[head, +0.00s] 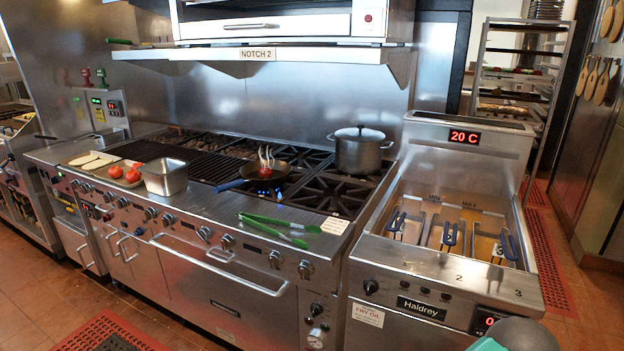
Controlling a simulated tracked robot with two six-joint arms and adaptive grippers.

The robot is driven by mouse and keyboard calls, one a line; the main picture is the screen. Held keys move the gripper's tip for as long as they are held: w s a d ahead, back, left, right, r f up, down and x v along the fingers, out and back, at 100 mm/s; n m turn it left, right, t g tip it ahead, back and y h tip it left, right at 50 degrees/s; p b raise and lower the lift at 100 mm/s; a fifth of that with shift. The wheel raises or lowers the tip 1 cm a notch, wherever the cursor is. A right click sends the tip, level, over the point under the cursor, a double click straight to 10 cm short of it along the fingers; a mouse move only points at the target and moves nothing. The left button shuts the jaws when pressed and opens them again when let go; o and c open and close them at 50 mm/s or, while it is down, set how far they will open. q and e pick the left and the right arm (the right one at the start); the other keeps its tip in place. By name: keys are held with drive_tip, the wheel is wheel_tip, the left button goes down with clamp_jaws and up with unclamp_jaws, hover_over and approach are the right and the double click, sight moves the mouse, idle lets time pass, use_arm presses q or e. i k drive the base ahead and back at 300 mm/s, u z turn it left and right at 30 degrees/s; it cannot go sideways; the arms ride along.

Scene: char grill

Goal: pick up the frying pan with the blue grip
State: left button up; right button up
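The frying pan (284,169) is dark and sits on the range's burner grates, left of a large pot. Its blue grip (231,185) points left and toward the front of the range. A small red item and pale curved strands show in and above the pan; I cannot tell what the strands are. Neither of my grippers shows in the head view. A grey rounded part and a teal part at the bottom right edge are cut off, and I cannot tell a gripper in them.
Green tongs (275,224) lie on the range's front ledge, before the pan. A lidded steel pot (359,153) stands right of it. A metal container (165,178) and a tray with tomatoes (132,175) stand left. A fryer (440,262) with several baskets is at right.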

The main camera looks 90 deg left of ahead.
sight(282, 170)
drive_tip(key=z, duration=0.65)
drive_tip(key=i, duration=0.15)
drive_tip(key=u, duration=2.3)
drive_tip(key=i, duration=0.3)
drive_tip(key=u, duration=1.75)
drive_tip(key=k, duration=0.6)
drive_tip(key=u, duration=0.5)
drive_tip(key=i, duration=1.6)
drive_tip(key=z, duration=0.55)
